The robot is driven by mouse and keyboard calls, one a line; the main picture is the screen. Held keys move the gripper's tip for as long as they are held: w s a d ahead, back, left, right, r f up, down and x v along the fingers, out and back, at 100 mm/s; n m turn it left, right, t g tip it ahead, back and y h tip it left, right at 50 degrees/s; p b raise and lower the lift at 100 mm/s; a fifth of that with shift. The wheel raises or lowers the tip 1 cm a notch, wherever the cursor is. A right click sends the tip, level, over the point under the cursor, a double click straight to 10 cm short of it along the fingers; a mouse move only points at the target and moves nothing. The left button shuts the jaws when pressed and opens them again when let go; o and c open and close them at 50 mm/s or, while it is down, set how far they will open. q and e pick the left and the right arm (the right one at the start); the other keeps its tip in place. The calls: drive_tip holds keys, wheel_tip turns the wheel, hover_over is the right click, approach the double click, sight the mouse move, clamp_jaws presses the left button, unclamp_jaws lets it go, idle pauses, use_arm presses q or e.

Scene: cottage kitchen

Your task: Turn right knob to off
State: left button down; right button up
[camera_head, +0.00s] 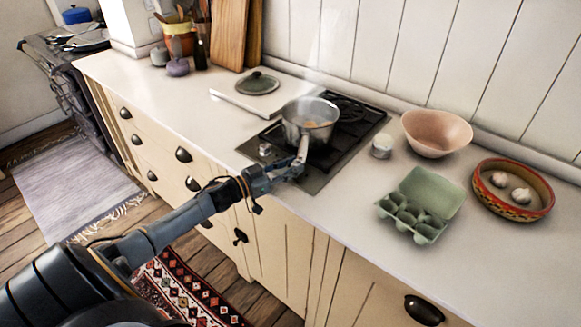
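The black cooktop (342,157) is set in the counter, with a steel pot (310,119) on it that has orange-brown contents and steams. A silver knob (265,149) shows at the cooktop's front left. My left gripper (298,168) is over the cooktop's front edge, to the right of this knob and just below the pot. The right knob does not show; the gripper may hide it. The fingers are too small and overlapped to tell whether they are open or touching anything. My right gripper is not in view.
A small white jar (382,146), pink bowl (437,132), green egg carton (421,204) and patterned dish with garlic (513,188) stand right of the cooktop. A green lid (257,83) lies behind left on a board. The left counter (165,90) is mostly clear.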

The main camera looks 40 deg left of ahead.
use_arm(q)
drive_tip(key=c, duration=1)
unclamp_jaws()
drive_tip(key=shift+s+a+f, duration=0.1)
drive_tip(key=shift+s+a, duration=0.1)
drive_tip(key=shift+s, duration=0.35)
drive_tip(key=v, duration=1.1)
